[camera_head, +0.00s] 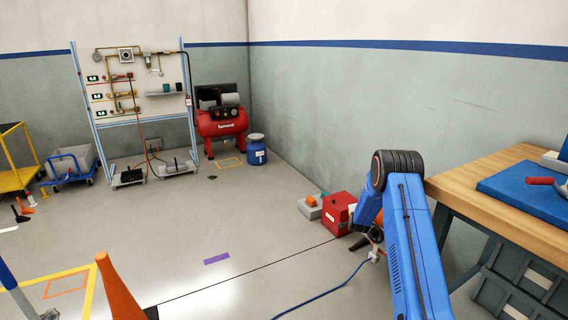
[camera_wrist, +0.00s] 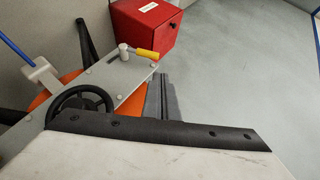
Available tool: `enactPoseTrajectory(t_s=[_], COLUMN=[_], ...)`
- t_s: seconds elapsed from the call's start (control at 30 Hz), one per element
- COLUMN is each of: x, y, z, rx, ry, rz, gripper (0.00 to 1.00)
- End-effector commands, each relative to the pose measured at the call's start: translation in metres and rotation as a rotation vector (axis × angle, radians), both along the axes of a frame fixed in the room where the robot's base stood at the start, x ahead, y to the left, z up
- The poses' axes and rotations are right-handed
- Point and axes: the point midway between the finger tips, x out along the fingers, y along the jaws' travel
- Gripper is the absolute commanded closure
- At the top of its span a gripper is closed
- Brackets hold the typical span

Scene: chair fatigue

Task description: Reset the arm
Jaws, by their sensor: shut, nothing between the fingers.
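My blue arm (camera_head: 412,245) rises at the right of the head view, with its dark elbow joint (camera_head: 397,165) at the top and a link folding down behind it. My gripper (camera_wrist: 161,80) shows in the wrist view as two dark grey fingers side by side. They are shut with nothing between them. They point toward a grey plate with an orange body (camera_wrist: 105,88), beside its yellow-handled lever (camera_wrist: 145,53). I cannot tell whether they touch it. In the head view the gripper cannot be made out behind the arm.
A wooden workbench (camera_head: 480,187) with a blue mat (camera_head: 520,190) stands close right of my arm. A red box (camera_head: 338,213) sits on the floor by the wall, and a blue cable (camera_head: 325,295) lies nearby. An orange cone (camera_head: 117,285) is front left. The middle floor is clear.

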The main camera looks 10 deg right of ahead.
Motion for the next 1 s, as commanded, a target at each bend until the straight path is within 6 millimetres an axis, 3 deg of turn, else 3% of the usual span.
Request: enactPoseTrajectory(t_s=[0.23, 0.47, 0.77, 1.0], x=[-0.011, -0.038, -0.095, -0.154], y=[0.019, 0.046, 0.086, 0.117], z=[0.054, 0.12, 0.207, 0.266], rx=[-0.039, -0.094, -0.182, -0.253], ry=[0.042, 0.114, 0.214, 0.291], rz=[0.053, 0.132, 0.257, 0.359], gripper=[1.0, 1.0, 1.0, 1.0])
